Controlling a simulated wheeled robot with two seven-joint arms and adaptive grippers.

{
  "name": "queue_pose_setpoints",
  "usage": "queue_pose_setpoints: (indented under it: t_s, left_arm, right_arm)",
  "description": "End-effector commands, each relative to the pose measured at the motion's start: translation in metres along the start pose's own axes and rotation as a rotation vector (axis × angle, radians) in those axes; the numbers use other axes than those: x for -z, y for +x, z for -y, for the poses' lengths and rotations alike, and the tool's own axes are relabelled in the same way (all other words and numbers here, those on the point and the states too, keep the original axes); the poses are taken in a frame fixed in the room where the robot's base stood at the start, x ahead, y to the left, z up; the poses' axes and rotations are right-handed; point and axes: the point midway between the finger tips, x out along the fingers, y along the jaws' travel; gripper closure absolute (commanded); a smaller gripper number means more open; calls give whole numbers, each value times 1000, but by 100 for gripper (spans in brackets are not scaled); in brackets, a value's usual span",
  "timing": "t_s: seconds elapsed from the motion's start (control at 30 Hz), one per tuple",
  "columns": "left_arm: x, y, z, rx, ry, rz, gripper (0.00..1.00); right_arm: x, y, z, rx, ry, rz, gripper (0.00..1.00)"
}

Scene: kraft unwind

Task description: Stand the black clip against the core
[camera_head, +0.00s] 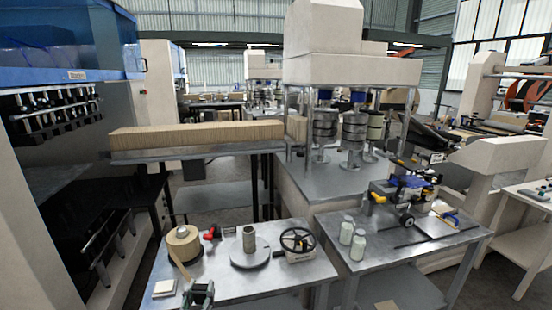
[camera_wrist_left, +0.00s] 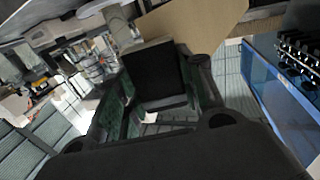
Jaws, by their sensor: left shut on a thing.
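My left gripper (camera_head: 198,292) is at the front edge of the near metal table in the head view. In the left wrist view its fingers (camera_wrist_left: 155,105) are shut on a black block-like piece, which I take to be the black clip (camera_wrist_left: 155,75). The core (camera_head: 249,239), a short grey-brown tube, stands upright on a round grey plate (camera_head: 250,257). The gripper is in front and to the left of the core, apart from it. My right gripper is not in view.
A kraft roll (camera_head: 182,244) with a hanging strip stands left on the table. A red-and-black tool (camera_head: 212,233) lies behind, and a handwheel (camera_head: 298,241) stands right of the core. A pale pad (camera_head: 164,288) lies front left. Bare metal lies before the round plate.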

Motion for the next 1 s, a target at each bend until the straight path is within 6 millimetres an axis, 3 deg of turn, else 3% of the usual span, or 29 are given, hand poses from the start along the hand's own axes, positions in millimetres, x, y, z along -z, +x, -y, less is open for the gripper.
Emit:
queue_pose_setpoints:
  t_s: [0.57, 1.0]
  left_arm:
    - [-4, -2, -1, -5, -3, 3, 88]
    - [-40, -27, -6, -25, -7, 16, 88]
  right_arm:
    - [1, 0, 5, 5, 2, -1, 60]
    - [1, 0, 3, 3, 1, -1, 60]
